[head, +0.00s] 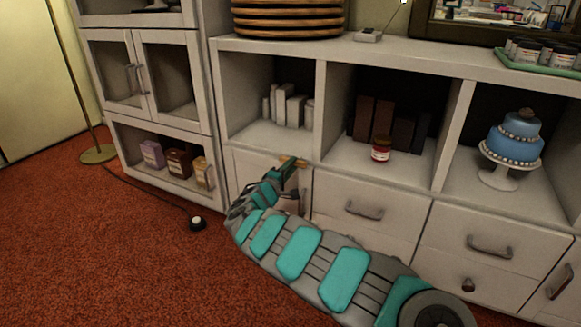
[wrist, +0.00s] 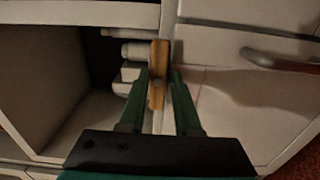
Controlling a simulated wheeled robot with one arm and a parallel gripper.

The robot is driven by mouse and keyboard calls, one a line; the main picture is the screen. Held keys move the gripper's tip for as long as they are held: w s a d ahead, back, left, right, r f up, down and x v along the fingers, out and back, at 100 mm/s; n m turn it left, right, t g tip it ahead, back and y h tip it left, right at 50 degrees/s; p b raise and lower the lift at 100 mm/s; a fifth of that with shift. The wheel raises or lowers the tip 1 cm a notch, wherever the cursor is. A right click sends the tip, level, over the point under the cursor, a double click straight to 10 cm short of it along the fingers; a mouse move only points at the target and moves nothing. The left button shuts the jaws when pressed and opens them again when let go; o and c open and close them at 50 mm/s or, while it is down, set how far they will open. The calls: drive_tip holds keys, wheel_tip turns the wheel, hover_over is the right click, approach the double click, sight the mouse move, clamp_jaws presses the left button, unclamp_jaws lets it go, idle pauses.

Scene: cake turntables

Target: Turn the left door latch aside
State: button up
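The left door latch is a small yellow-brown bar (head: 291,162) at the top edge of the left cabinet door (head: 246,164), under the first open compartment. In the head view it lies roughly level, partly hidden by my arm. In the wrist view the latch (wrist: 158,75) stands between the two green fingers of my gripper (wrist: 160,78), which lie close along both its sides and appear shut on it. My gripper (head: 290,172) reaches the latch from the front. Much of the door is hidden behind my arm.
White bottles and boxes (head: 287,106) stand in the compartment above the latch. A drawer (head: 368,212) with a protruding handle (head: 364,210) is to the right. Red carpet (head: 100,245) is open at left.

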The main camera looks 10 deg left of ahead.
drive_tip(key=o, duration=0.4)
drive_tip(key=shift+s, duration=0.1)
drive_tip(key=shift+p+v, duration=0.3)
drive_tip(key=shift+v, duration=3.55)
